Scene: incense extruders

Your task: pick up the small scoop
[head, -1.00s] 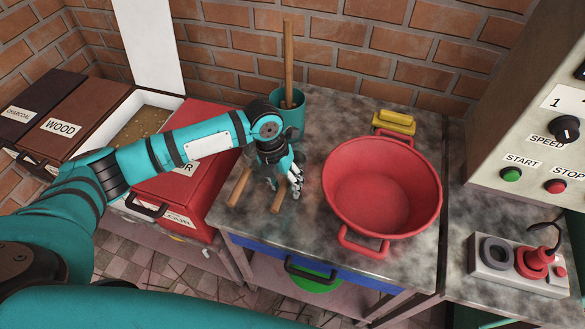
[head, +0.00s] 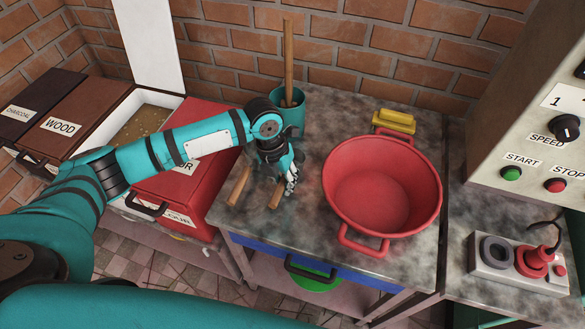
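Two wooden handles lie side by side on the worktop, a left one (head: 239,187) and a right one (head: 278,193). They look like scoop handles, but their far ends are hidden behind my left arm and hand, so I cannot tell which belongs to the small scoop. My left gripper (head: 285,182) points down over the worktop, close to the right handle's upper end. Its fingers overlap in this view; I cannot tell whether they are apart or hold anything. My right gripper is out of view.
A red basin (head: 382,190) stands right of the gripper. A teal pot (head: 290,108) with a tall wooden stick stands behind it. A yellow object (head: 394,121) lies at the back. Ingredient boxes, including a red one (head: 165,185), stand left. The front worktop is clear.

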